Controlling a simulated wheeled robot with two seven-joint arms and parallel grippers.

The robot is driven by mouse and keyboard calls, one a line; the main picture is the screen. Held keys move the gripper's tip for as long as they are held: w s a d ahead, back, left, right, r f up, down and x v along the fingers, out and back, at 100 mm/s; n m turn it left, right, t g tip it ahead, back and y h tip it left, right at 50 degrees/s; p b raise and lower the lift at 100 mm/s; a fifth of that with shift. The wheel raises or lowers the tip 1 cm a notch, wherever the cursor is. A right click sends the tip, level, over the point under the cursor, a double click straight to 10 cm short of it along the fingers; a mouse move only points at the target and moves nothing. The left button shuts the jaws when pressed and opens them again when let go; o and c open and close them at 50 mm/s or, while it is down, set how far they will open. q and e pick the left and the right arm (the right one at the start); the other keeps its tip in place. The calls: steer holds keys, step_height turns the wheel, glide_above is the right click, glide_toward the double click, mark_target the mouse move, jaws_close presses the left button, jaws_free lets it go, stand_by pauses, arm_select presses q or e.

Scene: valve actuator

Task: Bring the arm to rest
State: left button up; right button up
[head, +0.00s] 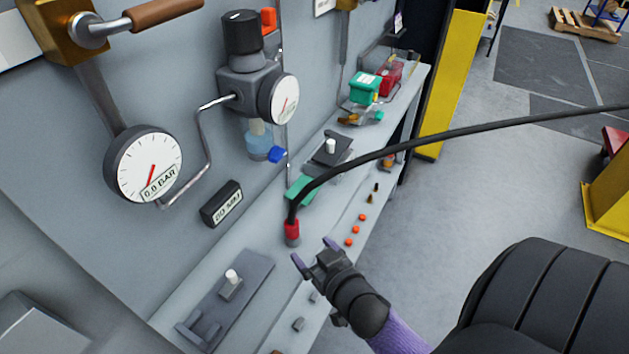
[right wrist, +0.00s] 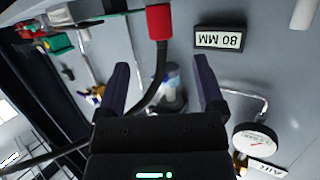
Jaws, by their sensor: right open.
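My right gripper (head: 315,255) is open and empty over the front part of the grey bench ledge, with its fingers pointing toward the panel. In the right wrist view its two dark fingers (right wrist: 162,85) stand wide apart with nothing gripped between them. A black hose (head: 420,140) with a red end fitting (head: 292,232) stands on the ledge just beyond the fingertips. The red fitting also shows in the right wrist view (right wrist: 158,20), past the fingers and apart from them. My left gripper is not in view.
A gauge reading 0.0 BAR (head: 143,165) and a regulator (head: 246,85) are mounted on the panel. A fixture with a white knob (head: 232,277) lies on the ledge, left of the gripper. Orange caps (head: 355,230) lie to its right. The hose arcs across open floor. A yellow post (head: 450,80) stands behind.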

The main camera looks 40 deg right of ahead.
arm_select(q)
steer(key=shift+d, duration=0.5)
arm_select(e)
steer(key=s+a+r+n+g+y, duration=0.2)
steer(key=s+a+n+g, duration=0.2)
steer(key=s+a+g, duration=0.65)
steer(key=s+d+f+g+b, duration=0.1)
steer(key=s+f+b, duration=0.15)
steer(key=f, duration=0.95)
steer(key=s+d+f+g+b, duration=0.1)
steer(key=s+f+b, duration=0.15)
steer(key=f, duration=0.85)
arm_select(q)
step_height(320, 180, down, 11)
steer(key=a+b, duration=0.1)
steer(key=b, duration=0.4)
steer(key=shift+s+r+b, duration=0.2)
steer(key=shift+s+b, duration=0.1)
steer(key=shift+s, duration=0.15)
arm_select(e)
steer(key=s+d+f+g, duration=0.1)
steer(key=s+d+f, duration=0.2)
steer(key=s+f, duration=1)
step_height(320, 180, down, 4)
steer(key=shift+s+r, duration=0.25)
steer(key=shift+s, duration=0.05)
